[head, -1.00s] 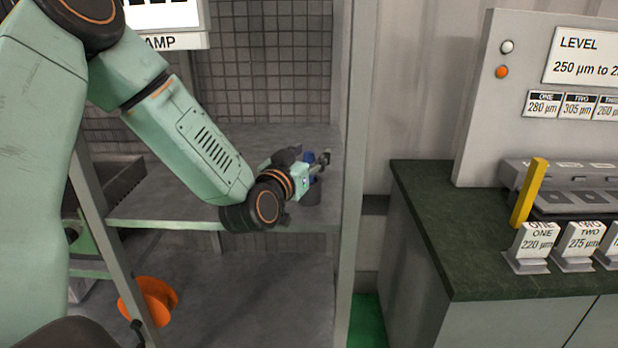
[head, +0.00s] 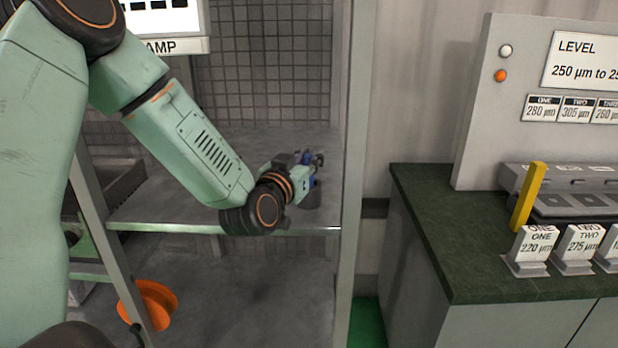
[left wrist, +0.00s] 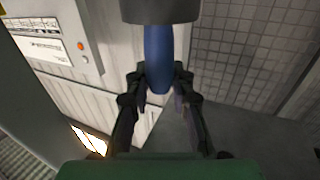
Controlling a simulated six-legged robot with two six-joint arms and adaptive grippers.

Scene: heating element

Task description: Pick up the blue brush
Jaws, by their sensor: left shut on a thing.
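The blue brush (left wrist: 157,58) shows in the left wrist view as a rounded blue handle below a dark grey cylindrical part at the top edge. My left gripper (left wrist: 158,75) has a finger on each side of the blue handle and is shut on it. In the head view my left gripper (head: 313,164) is over the grey shelf, near its right post. Only a small bit of the blue brush (head: 308,157) shows there, mostly hidden by the gripper. A dark grey cylinder (head: 312,195) shows just below the gripper. My right gripper is not in view.
The shelf (head: 170,213) has a metal post (head: 352,150) close to the right of the gripper and a mesh back (head: 265,70). An orange object (head: 155,302) lies lower left. A dark green counter (head: 430,230) with labelled blocks stands at right.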

